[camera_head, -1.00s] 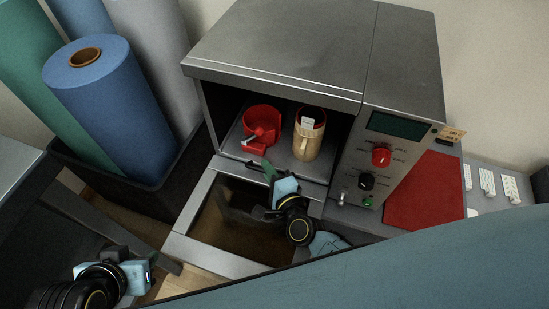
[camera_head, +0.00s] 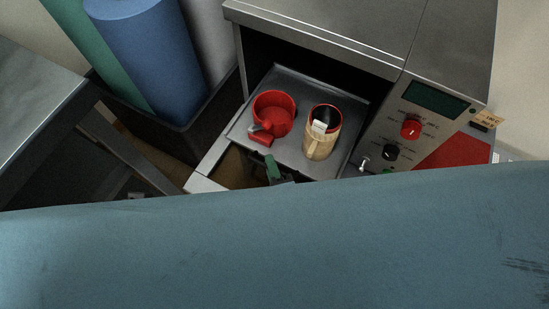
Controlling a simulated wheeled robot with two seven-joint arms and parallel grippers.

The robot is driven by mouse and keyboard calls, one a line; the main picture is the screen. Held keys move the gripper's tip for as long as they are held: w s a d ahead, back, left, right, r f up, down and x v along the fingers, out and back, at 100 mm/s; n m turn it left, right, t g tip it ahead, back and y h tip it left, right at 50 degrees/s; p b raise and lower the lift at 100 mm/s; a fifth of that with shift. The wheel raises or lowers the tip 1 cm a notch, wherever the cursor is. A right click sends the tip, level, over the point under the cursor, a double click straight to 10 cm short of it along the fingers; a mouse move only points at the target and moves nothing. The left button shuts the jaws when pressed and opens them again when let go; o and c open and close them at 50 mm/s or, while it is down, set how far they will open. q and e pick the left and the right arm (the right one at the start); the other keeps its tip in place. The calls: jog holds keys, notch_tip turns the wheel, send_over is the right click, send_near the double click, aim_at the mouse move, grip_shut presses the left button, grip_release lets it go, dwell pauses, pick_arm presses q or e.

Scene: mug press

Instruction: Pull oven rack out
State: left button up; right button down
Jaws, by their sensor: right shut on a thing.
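The oven (camera_head: 315,33) stands open at the top centre. Its grey rack (camera_head: 290,88) sticks out of the opening toward me. A red mug or holder (camera_head: 272,112) and a tan mug (camera_head: 321,140) with a red rim and a white tag stand on it. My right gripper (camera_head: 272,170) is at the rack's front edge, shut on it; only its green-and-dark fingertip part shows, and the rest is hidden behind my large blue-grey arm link. My left gripper is not seen.
The open oven door (camera_head: 205,183) lies below the rack, mostly covered. The control panel (camera_head: 411,128) with knobs is right of the opening. Blue and green rolls (camera_head: 145,50) stand in a dark bin (camera_head: 205,123) at left. A grey table (camera_head: 40,85) is at far left.

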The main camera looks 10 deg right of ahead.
dwell(0.3)
jog(key=c, duration=1.5)
grip_release()
jog(key=shift+s, duration=0.1)
